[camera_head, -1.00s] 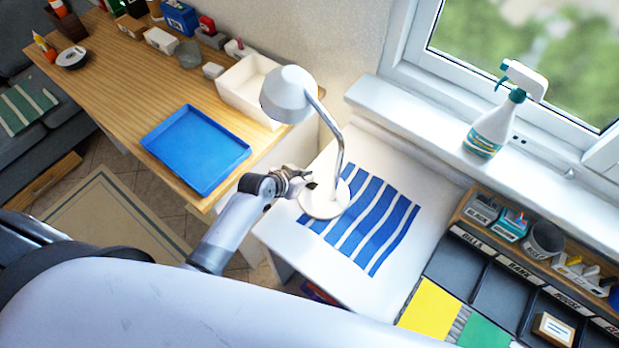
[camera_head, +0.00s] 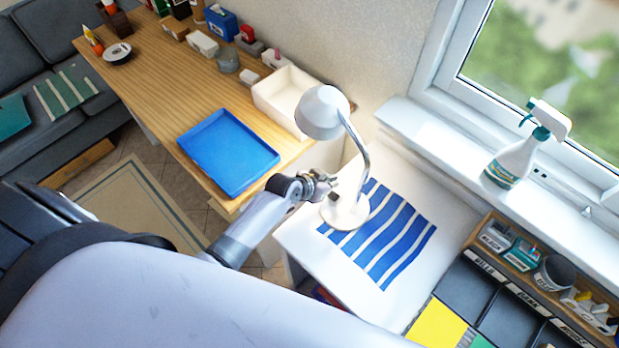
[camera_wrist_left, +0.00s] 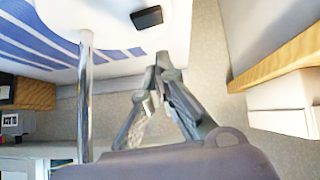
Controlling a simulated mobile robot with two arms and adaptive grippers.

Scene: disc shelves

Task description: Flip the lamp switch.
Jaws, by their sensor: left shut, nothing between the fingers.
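The white desk lamp (camera_head: 322,112) stands on a white surface beside the wooden desk, with a curved metal stem and a round white base (camera_head: 345,212). In the left wrist view, the base (camera_wrist_left: 110,12) is at the top, with a dark switch (camera_wrist_left: 146,17) on it and the metal stem (camera_wrist_left: 85,100) to the left. My left gripper (camera_head: 333,182) is beside the stem, above the left part of the base. In the left wrist view its fingertips (camera_wrist_left: 158,66) are together and empty, with a visible gap to the switch. My right gripper is not visible.
A blue-striped mat (camera_head: 385,240) lies under and right of the lamp. A blue tray (camera_head: 228,152) and white bin (camera_head: 284,98) are on the desk, left of the lamp. A spray bottle (camera_head: 515,160) stands on the windowsill. Labelled compartments (camera_head: 465,292) are at lower right.

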